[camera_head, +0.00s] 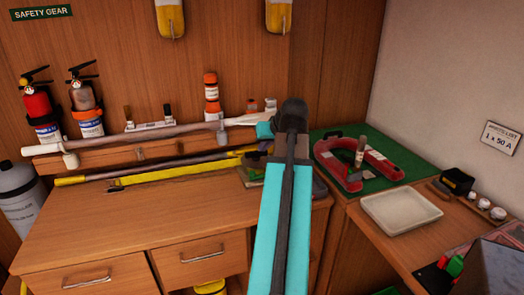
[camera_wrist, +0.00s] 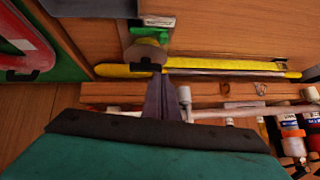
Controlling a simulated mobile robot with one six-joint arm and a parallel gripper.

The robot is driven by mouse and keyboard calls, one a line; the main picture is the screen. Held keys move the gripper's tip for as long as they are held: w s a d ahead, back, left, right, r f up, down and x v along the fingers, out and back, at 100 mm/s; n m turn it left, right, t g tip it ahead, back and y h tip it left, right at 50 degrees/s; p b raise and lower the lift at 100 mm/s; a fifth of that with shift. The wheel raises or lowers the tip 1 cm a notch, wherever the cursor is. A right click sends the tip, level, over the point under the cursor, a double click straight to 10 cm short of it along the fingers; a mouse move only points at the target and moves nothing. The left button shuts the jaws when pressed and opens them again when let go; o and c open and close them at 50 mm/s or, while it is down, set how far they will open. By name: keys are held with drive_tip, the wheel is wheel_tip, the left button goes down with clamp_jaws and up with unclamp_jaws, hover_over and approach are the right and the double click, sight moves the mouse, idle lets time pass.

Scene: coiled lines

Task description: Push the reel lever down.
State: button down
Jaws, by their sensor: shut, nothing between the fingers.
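My gripper (camera_wrist: 160,82) shows in the wrist view as two dark fingers held together, with nothing between them. Its tips appear just below a rounded olive-grey part (camera_wrist: 146,53), which has a bright green piece (camera_wrist: 150,33) behind it on a grey plate. I cannot tell whether the fingers touch it. This may be the reel and its lever, but the lever is not clearly made out. In the head view the same grey-green unit (camera_head: 250,174) is partly hidden by my arm, and the fingertips are hidden too.
A red horseshoe-shaped float (camera_head: 382,166) and a white tray (camera_head: 400,210) are on the right. Fire extinguishers (camera_head: 38,108) stand at the left. The desk's front left is clear.

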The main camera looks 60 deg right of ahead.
drive_tip(key=shift+s+a+r, duration=0.3)
drive_tip(key=shift+s+r, duration=0.05)
drive_tip(key=shift+r, duration=0.2)
